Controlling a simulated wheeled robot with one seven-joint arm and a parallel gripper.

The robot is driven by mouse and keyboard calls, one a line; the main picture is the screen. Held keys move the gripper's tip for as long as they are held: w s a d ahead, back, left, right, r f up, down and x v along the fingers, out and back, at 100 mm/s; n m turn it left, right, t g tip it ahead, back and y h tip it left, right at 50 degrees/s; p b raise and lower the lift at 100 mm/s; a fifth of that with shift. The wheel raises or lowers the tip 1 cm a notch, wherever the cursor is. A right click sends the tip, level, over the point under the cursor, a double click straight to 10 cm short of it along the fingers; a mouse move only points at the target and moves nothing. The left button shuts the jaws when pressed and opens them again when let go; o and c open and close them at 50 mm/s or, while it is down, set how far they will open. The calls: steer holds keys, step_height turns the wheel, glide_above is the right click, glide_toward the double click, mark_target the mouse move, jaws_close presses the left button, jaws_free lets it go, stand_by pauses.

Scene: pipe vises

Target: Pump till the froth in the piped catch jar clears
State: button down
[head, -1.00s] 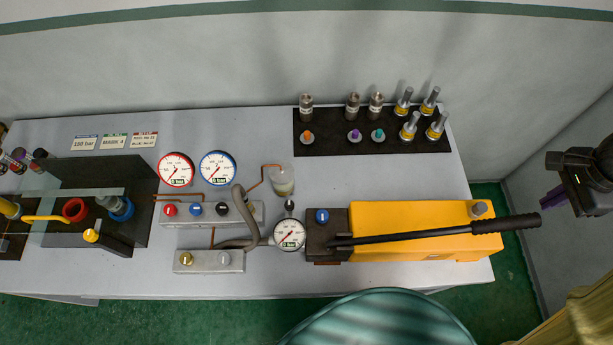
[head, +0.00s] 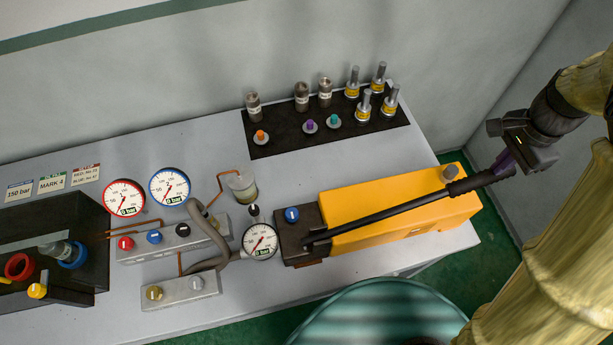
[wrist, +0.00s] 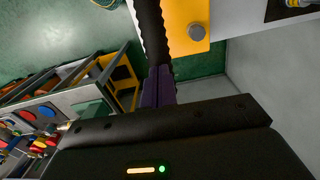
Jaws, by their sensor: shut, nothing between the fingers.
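The catch jar (head: 243,188) is a small clear cup with yellowish liquid low in it; a thin copper pipe runs to it. Froth is too small to tell. The yellow hand pump (head: 400,215) lies on the bench at right. Its long black lever (head: 395,213) lies low along the body, and its ribbed grip (head: 475,182) reaches past the right end. My gripper (head: 503,162) has purple fingers and is shut with nothing held. The fingers are at the grip's outer end; in the wrist view the fingers (wrist: 158,86) overlap the grip (wrist: 149,38). I cannot tell whether they touch.
The red-rimmed (head: 124,198), blue-rimmed (head: 170,188) and pump-side (head: 260,241) gauges read 0 bar. Valve blocks with coloured knobs (head: 155,237) stand left of the pump. A black mat (head: 285,140) with metal fittings lies behind it. A teal rounded object (head: 375,315) is in front.

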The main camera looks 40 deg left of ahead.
steer(key=shift+f, duration=0.1)
steer(key=shift+w+d+f+b, duration=0.2)
steer(key=shift+f+b, duration=0.35)
steer(key=shift+f, duration=0.3)
steer(key=shift+w+d+f+b, duration=0.1)
steer(key=shift+w+f+b, duration=0.1)
steer(key=shift+f+b, duration=0.55)
steer(key=shift+w+d+f+b, duration=0.2)
steer(key=shift+f+b, duration=0.2)
steer(key=shift+f, duration=0.7)
steer(key=f+b, duration=0.1)
steer(key=f, duration=0.2)
steer(key=f+b, duration=0.1)
steer(key=shift+w+d+f+b, duration=0.2)
steer(key=shift+w+d+b, duration=0.05)
steer(key=shift+w+b, duration=0.15)
